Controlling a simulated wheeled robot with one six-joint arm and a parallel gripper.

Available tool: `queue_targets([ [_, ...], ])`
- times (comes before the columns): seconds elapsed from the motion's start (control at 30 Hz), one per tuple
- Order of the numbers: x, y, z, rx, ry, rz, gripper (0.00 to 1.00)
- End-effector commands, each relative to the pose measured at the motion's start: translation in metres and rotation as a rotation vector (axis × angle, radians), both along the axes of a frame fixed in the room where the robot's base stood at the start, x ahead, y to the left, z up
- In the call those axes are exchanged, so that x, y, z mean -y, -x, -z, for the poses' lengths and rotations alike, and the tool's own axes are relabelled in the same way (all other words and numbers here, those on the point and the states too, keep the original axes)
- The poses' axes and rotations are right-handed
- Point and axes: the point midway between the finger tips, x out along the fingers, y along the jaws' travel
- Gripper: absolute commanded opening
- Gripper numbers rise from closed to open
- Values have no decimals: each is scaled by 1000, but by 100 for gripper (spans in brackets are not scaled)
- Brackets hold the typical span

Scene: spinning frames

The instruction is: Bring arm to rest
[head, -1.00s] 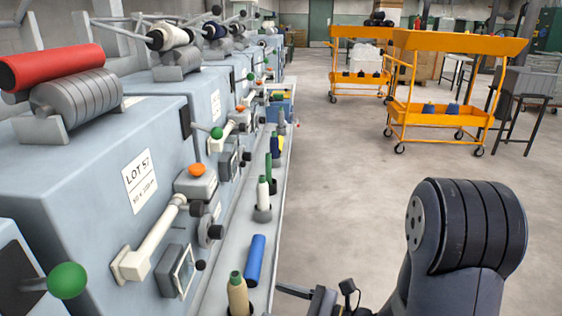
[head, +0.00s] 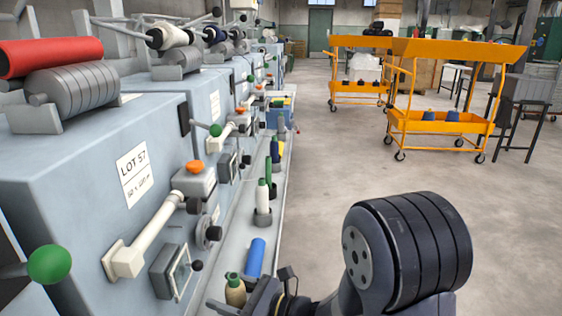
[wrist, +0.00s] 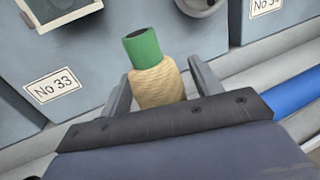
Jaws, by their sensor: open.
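My arm shows at the lower right of the head view, with my gripper (head: 240,298) at the bottom edge, next to a tan yarn bobbin (head: 235,291) with a green top. In the wrist view my gripper (wrist: 160,72) is open, one finger on each side of the tan bobbin (wrist: 158,88). The bobbin's lower part is hidden behind the gripper body. I cannot tell whether the fingers touch it.
A blue bobbin (head: 255,257) and a white bobbin (head: 262,197) are on the ledge farther along. The spinning frame (head: 85,195) with knobs and levers borders the left. Orange carts (head: 440,125) stand far back right. The floor (head: 330,200) between is clear.

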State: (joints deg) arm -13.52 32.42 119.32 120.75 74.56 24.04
Motion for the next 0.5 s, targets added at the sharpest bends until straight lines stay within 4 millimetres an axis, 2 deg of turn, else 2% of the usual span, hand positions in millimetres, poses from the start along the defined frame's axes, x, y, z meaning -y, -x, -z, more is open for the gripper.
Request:
queue_targets([
  [0.03,1,0,-16,3,-1,1,61],
  [0.1,1,0,-32,7,-2,1,61],
  [0.37,1,0,-82,6,-1,1,61],
  [0.5,25,6,-79,0,1,8,61],
])
